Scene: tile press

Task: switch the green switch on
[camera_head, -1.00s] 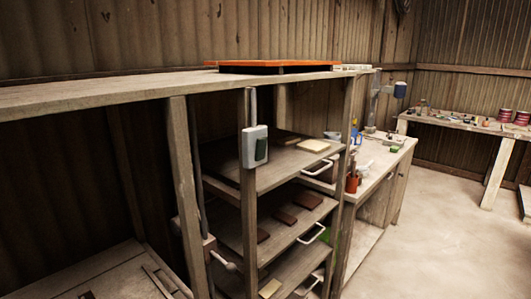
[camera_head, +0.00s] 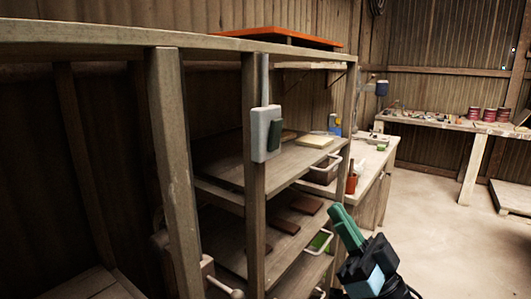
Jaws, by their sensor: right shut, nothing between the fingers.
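The green switch (camera_head: 274,135) is a dark green rocker on a pale wall box (camera_head: 259,134). The box is fixed to a wooden post of the shelf unit, with a conduit running up from it. I cannot tell which way the rocker is tipped. My right gripper (camera_head: 336,212) has green fingers and a black body, and shows at the bottom, right of the switch and lower in the picture. Its fingers are shut with nothing between them, pointing up and left, apart from the switch. My left gripper is not in view.
Wooden posts (camera_head: 174,170) stand left of the switch. Shelves (camera_head: 287,160) with tiles and white-handled bins lie behind and right of it. An orange board (camera_head: 280,37) rests on the top shelf. The floor (camera_head: 430,200) at right is clear.

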